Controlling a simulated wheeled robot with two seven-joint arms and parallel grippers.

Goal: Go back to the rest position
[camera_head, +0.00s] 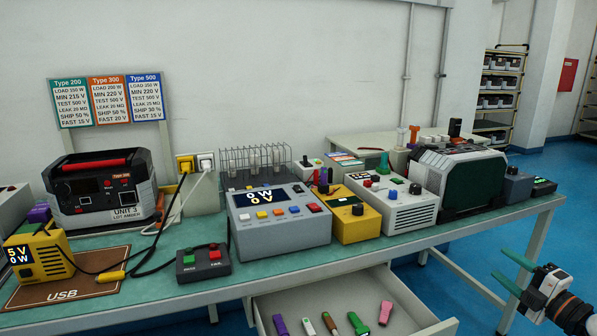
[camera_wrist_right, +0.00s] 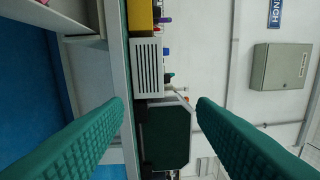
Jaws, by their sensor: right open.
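My right gripper (camera_head: 513,272) is at the lower right of the head view, in front of the bench's right end and clear of it. Its two green fingers are spread apart with nothing between them. The right wrist view shows the same open fingers (camera_wrist_right: 160,118), with the bench and its devices seen sideways beyond them. My left gripper is not in the head view.
The green bench (camera_head: 350,250) carries a power station (camera_head: 103,187), a grey meter (camera_head: 279,220), a yellow box (camera_head: 355,217) and a large dark green unit (camera_head: 460,180). An open drawer (camera_head: 440,326) with several coloured items juts out below. Blue floor (camera_head: 562,215) is free at right.

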